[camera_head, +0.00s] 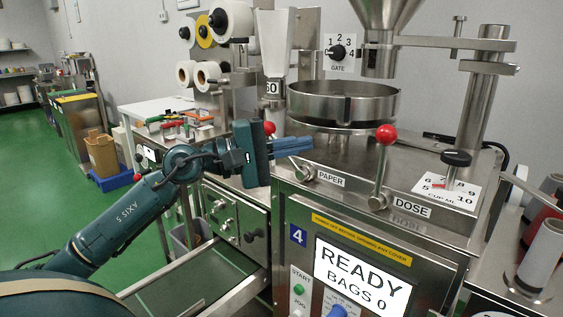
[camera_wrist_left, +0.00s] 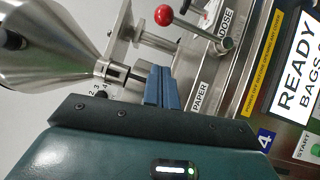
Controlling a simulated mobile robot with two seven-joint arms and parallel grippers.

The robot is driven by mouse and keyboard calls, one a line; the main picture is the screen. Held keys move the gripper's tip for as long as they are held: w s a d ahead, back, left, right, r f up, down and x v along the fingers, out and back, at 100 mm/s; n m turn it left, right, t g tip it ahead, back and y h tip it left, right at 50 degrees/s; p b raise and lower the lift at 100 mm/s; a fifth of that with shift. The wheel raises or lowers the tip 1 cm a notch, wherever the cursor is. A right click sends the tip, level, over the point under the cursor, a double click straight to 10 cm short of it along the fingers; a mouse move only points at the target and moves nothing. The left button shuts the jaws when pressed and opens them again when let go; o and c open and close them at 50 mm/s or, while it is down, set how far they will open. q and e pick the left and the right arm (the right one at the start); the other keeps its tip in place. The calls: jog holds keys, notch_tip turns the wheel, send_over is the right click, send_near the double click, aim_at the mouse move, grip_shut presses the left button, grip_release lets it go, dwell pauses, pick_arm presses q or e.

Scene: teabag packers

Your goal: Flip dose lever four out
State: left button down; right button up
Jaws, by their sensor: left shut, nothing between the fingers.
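The dose lever is a metal rod with a red ball knob (camera_head: 387,133), standing nearly upright above the DOSE label (camera_head: 411,208) on the machine marked 4 (camera_head: 298,235). In the left wrist view the dose lever's red knob (camera_wrist_left: 163,15) is beyond the fingertips, apart from them. My left gripper (camera_head: 310,145) is shut and empty, left of the dose lever and pointing right toward it. Its blue fingers also show in the left wrist view (camera_wrist_left: 162,70). The paper lever's red knob (camera_head: 269,128) shows behind my left gripper, its rod partly hidden. My right gripper is out of view.
A round steel pan (camera_head: 344,103) sits above and behind the levers, with a funnel (camera_head: 390,12) over it. The display (camera_head: 351,275) reads READY, BAGS 0. Open air lies between fingertips and dose lever.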

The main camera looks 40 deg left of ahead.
pick_arm(q)
jog(key=shift+b+v, duration=0.35)
jog(key=shift+v, duration=0.85)
